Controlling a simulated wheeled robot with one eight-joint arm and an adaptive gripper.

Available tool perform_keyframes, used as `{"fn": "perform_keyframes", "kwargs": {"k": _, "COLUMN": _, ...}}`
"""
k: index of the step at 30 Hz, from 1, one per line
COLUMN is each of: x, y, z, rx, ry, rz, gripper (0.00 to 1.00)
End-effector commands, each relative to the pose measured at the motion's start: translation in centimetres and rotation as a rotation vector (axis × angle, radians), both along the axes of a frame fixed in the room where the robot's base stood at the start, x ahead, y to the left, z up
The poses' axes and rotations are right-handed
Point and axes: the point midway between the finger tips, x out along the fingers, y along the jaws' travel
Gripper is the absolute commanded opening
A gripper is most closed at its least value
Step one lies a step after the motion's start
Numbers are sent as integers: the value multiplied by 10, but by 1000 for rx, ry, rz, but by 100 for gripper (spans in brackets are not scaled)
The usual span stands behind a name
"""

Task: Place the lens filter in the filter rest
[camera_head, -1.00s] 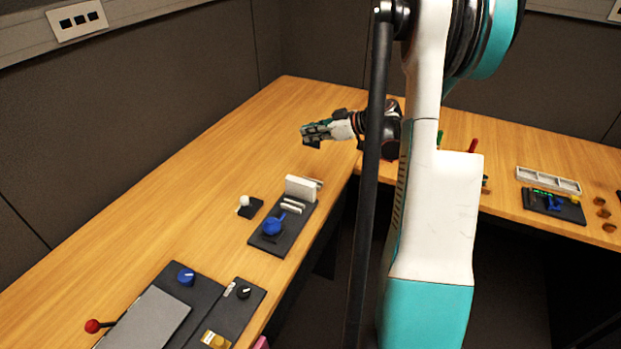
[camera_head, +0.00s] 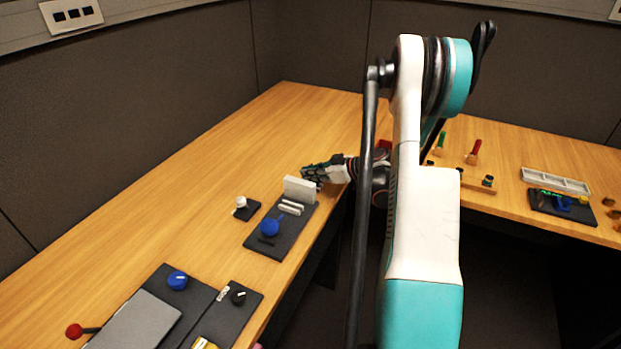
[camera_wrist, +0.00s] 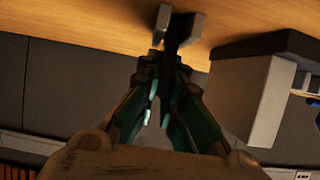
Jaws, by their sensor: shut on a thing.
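My gripper (camera_head: 308,178) is low over the table, just behind an upright white block. In the wrist view its fingers (camera_wrist: 172,62) are shut on a thin dark piece (camera_wrist: 174,38), seen edge-on, which I take to be the lens filter. The far end of this piece lies between two light grey cheeks of a small holder (camera_wrist: 190,26), which looks like the filter rest. I cannot tell whether the filter touches the bottom of the rest. In the head view the block and my gripper hide the filter and most of the rest.
The white block (camera_head: 299,188) stands on a dark panel (camera_head: 264,246) with a blue knob (camera_head: 270,228), close beside my fingers. A small white-knobbed stick (camera_head: 241,203) is to its left. The table (camera_head: 200,180) behind and left is clear.

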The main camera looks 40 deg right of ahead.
Motion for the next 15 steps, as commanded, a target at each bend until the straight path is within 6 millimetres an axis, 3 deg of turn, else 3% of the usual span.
{"fn": "perform_keyframes", "kwargs": {"k": 11, "x": 0, "y": 0, "z": -6, "rx": 0, "ry": 0, "rz": 0, "gripper": 0}}
{"fn": "perform_keyframes", "kwargs": {"k": 15, "x": 0, "y": 0, "z": -5, "rx": 0, "ry": 0, "rz": 0, "gripper": 27}}
